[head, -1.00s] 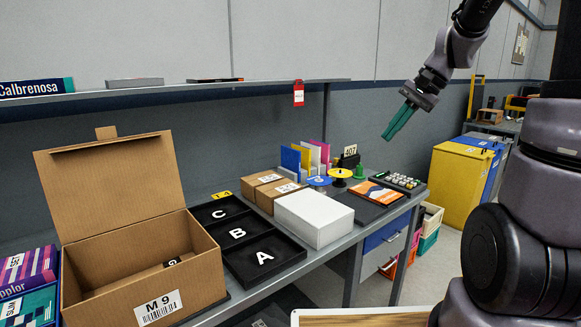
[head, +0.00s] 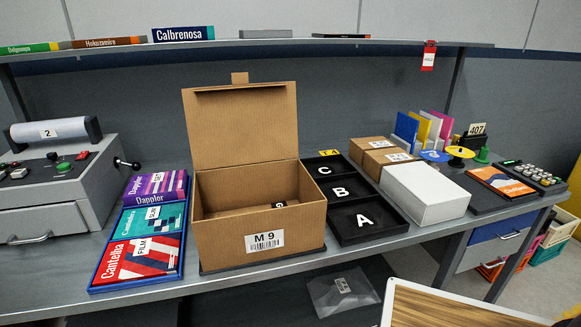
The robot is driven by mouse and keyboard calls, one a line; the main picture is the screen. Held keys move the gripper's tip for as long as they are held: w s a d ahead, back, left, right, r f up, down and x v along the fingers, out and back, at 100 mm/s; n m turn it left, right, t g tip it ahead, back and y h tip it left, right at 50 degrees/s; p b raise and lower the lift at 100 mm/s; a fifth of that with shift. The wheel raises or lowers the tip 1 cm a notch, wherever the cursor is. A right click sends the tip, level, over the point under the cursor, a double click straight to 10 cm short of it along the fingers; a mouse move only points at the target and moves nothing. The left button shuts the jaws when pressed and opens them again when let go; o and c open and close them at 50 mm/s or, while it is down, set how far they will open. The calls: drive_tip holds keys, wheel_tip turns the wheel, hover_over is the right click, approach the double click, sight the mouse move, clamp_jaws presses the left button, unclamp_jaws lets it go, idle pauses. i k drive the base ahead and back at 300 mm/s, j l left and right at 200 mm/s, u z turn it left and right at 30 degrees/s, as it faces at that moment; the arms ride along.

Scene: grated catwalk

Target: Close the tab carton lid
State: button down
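The tab carton (head: 222,243) is a brown cardboard box labelled M 9, standing on the bench near the middle of the head view. Its lid (head: 241,128) stands raised at the back, tilted slightly backward, with a small tab (head: 240,78) on its upper edge. The box is open at the top. Inside I see the bare walls and a small dark label; the near part of its floor is hidden by the front wall. My gripper is not in the head view now.
A black tray (head: 377,234) marked A, B and C stands close to the carton's right. A white box (head: 425,190) lies beyond it. Boxed books (head: 133,262) stand close on the left, beside a grey machine (head: 75,180). A shelf (head: 330,41) runs above and behind the lid.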

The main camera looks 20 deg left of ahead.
sight(241, 122)
drive_tip(key=u, duration=1.6)
drive_tip(key=i+l, duration=0.1)
drive_tip(key=i, duration=0.15)
drive_tip(key=i+l, duration=0.1)
drive_tip(key=i, duration=0.2)
drive_tip(key=u, duration=0.05)
